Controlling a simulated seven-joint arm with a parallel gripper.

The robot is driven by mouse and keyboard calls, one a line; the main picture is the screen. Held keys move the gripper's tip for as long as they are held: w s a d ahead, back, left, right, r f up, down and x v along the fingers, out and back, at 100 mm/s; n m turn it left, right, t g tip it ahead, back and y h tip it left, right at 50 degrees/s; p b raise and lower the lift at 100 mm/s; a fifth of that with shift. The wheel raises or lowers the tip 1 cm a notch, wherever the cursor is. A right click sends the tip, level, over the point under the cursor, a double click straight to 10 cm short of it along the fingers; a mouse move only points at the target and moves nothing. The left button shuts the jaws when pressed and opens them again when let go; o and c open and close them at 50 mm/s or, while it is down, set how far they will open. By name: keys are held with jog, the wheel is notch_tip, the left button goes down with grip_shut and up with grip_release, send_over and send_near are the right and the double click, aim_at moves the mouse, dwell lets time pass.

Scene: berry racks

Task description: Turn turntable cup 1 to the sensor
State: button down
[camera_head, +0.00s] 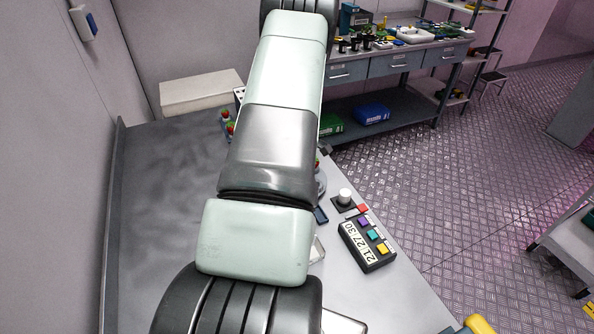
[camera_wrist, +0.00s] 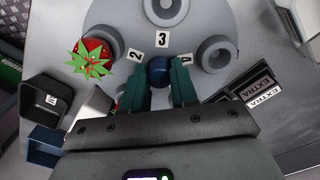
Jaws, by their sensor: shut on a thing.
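The grey turntable (camera_wrist: 205,22) fills the upper middle of the wrist view. Number labels 2, 3 and 4 (camera_wrist: 162,40) show around its centre; no label 1 is visible. A red berry with green leaves (camera_wrist: 92,57) sits at the left by label 2. A round grey cup (camera_wrist: 167,10) at the top and another (camera_wrist: 217,53) at the right also stand on it. My gripper (camera_wrist: 160,82) has its two teal fingers shut on a dark blue round knob (camera_wrist: 158,70) at the turntable's middle. In the head view my arm hides the gripper and most of the turntable.
A black box (camera_wrist: 45,100) stands left of the turntable, and EXTRA labels (camera_wrist: 262,90) lie right. In the head view, a clock box with coloured buttons (camera_head: 367,246) and a white knob (camera_head: 345,195) sit near the table's right edge. The table's left side (camera_head: 165,210) is clear.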

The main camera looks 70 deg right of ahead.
dwell(0.4)
jog(key=c, duration=0.9)
grip_release()
jog(key=shift+o, duration=0.2)
notch_tip(320, 180, up, 11)
notch_tip(320, 180, up, 11)
dwell(1.0)
jog(key=shift+f, duration=0.1)
